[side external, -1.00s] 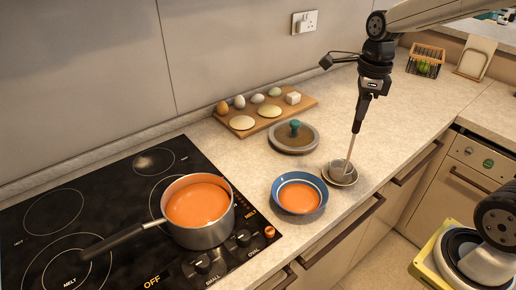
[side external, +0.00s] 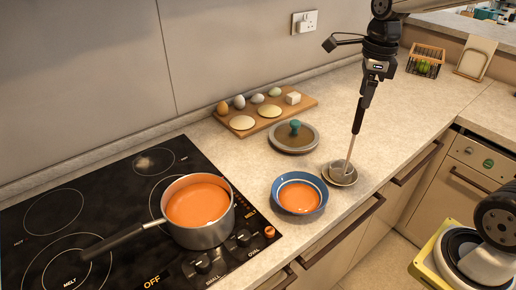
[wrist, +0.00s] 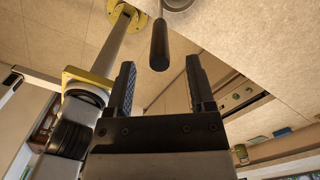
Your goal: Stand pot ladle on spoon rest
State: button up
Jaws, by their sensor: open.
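The ladle stands tilted in the spoon rest (side external: 350,181), a small grey cup-like dish near the counter's front edge. Its dark handle (side external: 357,117) points up, with a pale metal shaft (side external: 350,148) below. My gripper (side external: 368,92) is above the handle, open. In the wrist view, the handle's black end (wrist: 159,48) lies around the line between the open fingertips (wrist: 159,62), with gaps to both fingers. The ladle's bowl end sits low in the rest and is hard to make out.
A pot (side external: 206,232) of orange soup stands on the black hob (side external: 40,240). A blue-rimmed bowl (side external: 275,193) of orange soup is left of the rest. A lid (side external: 275,139) and a board (side external: 307,102) with eggs lie behind. The counter right of the rest is clear.

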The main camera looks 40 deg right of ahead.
notch_tip(320, 180, up, 8)
jog(key=shift+s+d+r, duration=0.15)
jog(key=shift+s+r, duration=0.05)
jog(key=shift+f, duration=0.15)
dwell(0.6)
jog(key=s+a+f+n, duration=0.1)
jog(key=a+f+n, duration=0.1)
jog(key=f+n, duration=0.6)
jog(key=s+a+f+n+t, duration=0.1)
jog(key=s+a+f+n, duration=0.1)
jog(key=f+n, duration=0.6)
jog(key=s+a+f+n+t, duration=0.1)
jog(key=a+f+n, duration=0.2)
jog(key=f+n, duration=0.5)
jog(key=shift+s+a+n, duration=0.2)
jog(key=shift+s+n, duration=0.15)
jog(key=shift+n, duration=1.85)
jog(key=shift+f, duration=0.1)
